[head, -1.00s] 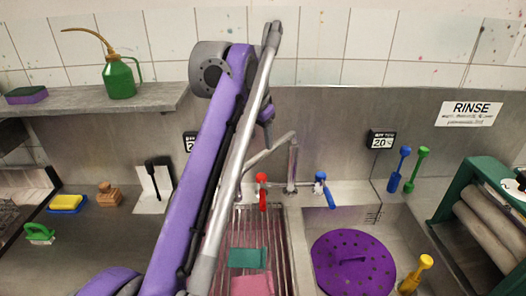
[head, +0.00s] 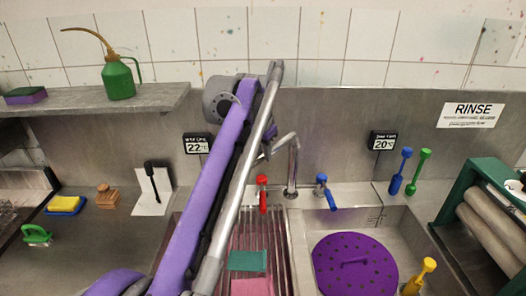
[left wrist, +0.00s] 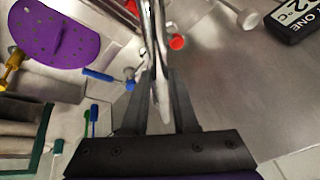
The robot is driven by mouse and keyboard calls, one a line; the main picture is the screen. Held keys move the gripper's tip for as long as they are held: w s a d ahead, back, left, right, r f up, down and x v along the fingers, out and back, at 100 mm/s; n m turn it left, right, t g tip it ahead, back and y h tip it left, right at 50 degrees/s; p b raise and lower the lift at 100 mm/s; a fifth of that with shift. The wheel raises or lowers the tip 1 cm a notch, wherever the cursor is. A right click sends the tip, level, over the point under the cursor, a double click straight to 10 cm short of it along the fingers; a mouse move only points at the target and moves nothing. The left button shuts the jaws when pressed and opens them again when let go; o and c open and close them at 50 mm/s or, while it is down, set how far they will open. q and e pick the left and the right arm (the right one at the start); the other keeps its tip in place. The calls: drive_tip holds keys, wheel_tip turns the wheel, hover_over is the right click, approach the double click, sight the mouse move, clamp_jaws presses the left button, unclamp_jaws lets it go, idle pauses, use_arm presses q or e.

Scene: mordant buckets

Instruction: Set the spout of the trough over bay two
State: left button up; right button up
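The chrome spout (head: 283,142) rises from the back ledge between the taps and bends left in the head view, its outer part hidden behind my arm. In the left wrist view the spout (left wrist: 160,95) runs between the two black fingers of my left gripper (left wrist: 161,75). The fingers are apart on either side of it; no clear grip shows. The right-hand bay (head: 412,232), under the sign reading 20°, holds a purple perforated disc (head: 352,266). The left-hand bay has a slatted rack (head: 275,240), partly hidden by my arm. My right gripper is out of view.
A red tap (head: 263,193) and a blue tap (head: 326,192) flank the spout's base closely. A yellow-handled tool (head: 420,276) stands by the disc. A green roller frame (head: 478,205) stands at the right. Blue and green tools (head: 401,170) lean on the back wall.

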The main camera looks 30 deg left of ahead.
use_arm(q)
clamp_jaws()
idle(0.6)
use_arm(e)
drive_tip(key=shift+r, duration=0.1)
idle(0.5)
